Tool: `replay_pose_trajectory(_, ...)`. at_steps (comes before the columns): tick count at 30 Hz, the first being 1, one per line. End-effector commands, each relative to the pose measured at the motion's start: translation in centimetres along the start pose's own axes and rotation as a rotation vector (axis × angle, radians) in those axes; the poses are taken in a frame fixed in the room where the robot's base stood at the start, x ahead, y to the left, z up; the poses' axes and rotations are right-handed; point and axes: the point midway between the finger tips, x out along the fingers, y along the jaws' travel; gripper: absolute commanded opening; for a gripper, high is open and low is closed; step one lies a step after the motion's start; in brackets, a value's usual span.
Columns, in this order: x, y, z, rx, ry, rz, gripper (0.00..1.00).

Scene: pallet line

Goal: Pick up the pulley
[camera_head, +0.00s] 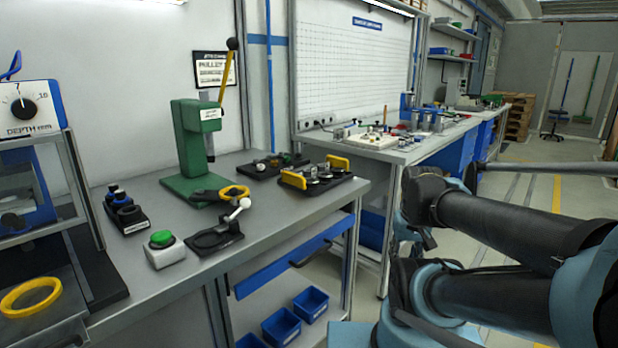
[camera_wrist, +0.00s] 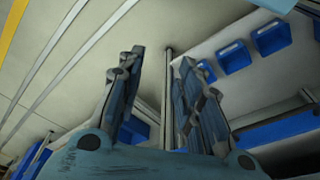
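No part can be named the pulley for certain. Small round metallic parts (camera_head: 322,171) sit in a black tray with yellow handles (camera_head: 293,180) at the right end of the near bench. A second black tray (camera_head: 273,166) with round parts lies behind it. My gripper (camera_wrist: 161,58) shows in the wrist view with its two fingers apart and nothing between them. It is out over the floor side, away from the bench top. In the head view my arm is at the right, and its fingertips are hard to make out.
The near bench (camera_head: 270,212) carries a green press with a yellow lever (camera_head: 194,140), a green button box (camera_head: 164,248), a black clamp fixture (camera_head: 212,240) and a depth gauge stand (camera_head: 28,108). Blue bins (camera_head: 281,327) sit on the lower shelf. Another bench stands behind.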

Motion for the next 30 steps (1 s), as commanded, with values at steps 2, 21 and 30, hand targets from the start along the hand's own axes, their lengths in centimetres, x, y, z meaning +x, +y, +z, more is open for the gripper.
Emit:
replay_pose_trajectory(2,0.0,0.0,0.0,0.0,0.0,0.0,0.33)
replay_pose_trajectory(21,-4.6,-1.0,-3.0,-0.226,-0.012,-0.017,0.47)
replay_pose_trajectory(30,-12.2,-3.7,-11.9,-0.767,-0.053,-0.071,0.47)
